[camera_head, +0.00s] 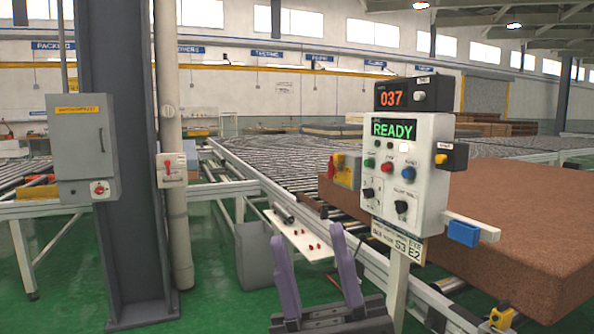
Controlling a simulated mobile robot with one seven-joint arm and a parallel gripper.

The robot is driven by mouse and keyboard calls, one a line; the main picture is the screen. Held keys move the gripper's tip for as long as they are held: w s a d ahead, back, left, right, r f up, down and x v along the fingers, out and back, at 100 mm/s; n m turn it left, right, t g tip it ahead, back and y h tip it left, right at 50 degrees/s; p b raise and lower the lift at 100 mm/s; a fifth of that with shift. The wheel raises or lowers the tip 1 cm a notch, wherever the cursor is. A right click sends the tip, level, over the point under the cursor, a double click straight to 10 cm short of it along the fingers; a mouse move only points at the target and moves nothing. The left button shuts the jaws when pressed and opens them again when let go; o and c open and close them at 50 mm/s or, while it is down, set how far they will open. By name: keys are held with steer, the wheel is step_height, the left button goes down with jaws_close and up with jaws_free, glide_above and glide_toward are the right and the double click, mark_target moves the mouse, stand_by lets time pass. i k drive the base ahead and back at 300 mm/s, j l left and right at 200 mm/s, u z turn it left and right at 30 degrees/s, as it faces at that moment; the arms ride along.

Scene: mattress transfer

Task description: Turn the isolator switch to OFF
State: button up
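A red rotary switch (99,188) on a pale plate sits at the lower right of a grey cabinet (82,150) with a yellow label, on a dark column at the left. A white box with a red handle (172,171) is on the pale pipe just right of the column. I cannot read the markings of either, so I cannot tell which is the isolator or its position. My gripper (307,236) is at bottom centre, its two purple fingers pointing up and spread wide apart. It is open and empty, and lies lower and to the right of both switches.
A control panel (432,145) reading READY, with buttons and knobs, stands on a post at the right. A roller conveyor (275,170) runs behind it, carrying a large brown mattress block (520,230). Green floor (215,300) is open at the lower left.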

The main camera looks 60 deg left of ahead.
mark_target(332, 170)
steer(key=u, duration=1.3)
steer(key=i+u, duration=0.1)
steer(key=u, duration=0.2)
steer(key=i+j, duration=0.1)
steer(key=i, duration=0.95)
steer(key=j, duration=0.1)
